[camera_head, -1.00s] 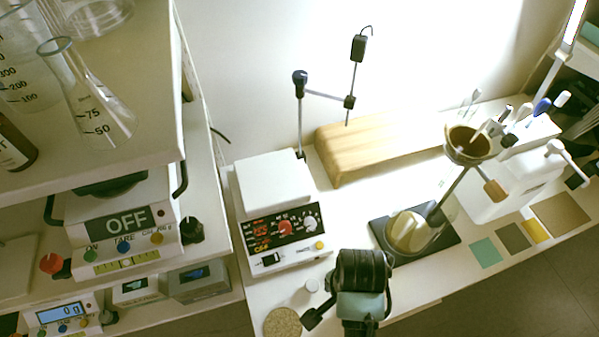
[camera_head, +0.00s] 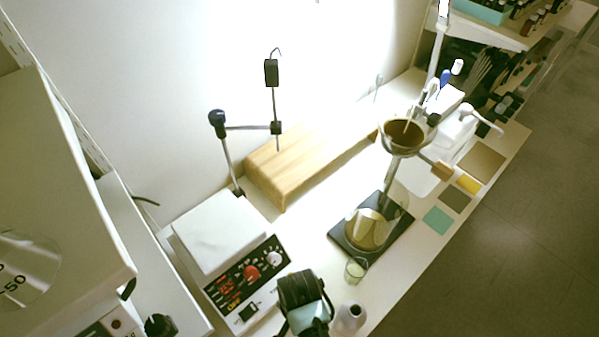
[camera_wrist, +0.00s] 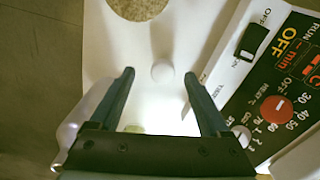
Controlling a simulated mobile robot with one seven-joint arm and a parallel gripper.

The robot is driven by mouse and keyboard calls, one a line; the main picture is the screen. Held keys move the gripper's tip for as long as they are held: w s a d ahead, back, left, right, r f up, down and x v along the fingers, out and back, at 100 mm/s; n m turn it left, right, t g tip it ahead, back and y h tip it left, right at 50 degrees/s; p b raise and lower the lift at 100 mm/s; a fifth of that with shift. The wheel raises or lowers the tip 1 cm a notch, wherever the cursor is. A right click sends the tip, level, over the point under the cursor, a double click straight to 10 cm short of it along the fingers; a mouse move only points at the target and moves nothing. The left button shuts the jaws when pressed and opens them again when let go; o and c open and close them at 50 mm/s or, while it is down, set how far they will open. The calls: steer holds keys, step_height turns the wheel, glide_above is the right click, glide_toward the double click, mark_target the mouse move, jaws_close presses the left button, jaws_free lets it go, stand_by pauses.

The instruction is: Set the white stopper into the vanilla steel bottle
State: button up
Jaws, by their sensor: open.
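My gripper (camera_wrist: 159,76) is open, its two fingers reaching down over the white bench in the wrist view. The white round stopper (camera_wrist: 162,72) shows in the gap between the fingertips, touching neither, apparently on the bench. In the head view my wrist is in front of the hotplate, and I cannot make out the stopper. A pale steel bottle (camera_head: 350,317) with a dark open mouth stands just right of my wrist. Its label cannot be read. A pale silvery shape at the left in the wrist view (camera_wrist: 84,118) may be this bottle.
A hotplate (camera_head: 222,235) stands left of my wrist. A small glass (camera_head: 356,269) is behind the bottle. A black-based stand (camera_head: 340,240) holds a flask and funnel. A round cork mat (camera_wrist: 140,5) lies past the stopper. The bench's front edge is close.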

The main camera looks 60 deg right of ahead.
steer(key=f, duration=0.3)
steer(key=d+f, duration=0.1)
steer(key=f, duration=0.1)
steer(key=shift+w, duration=0.2)
steer(key=shift+r, duration=0.1)
jaws_close()
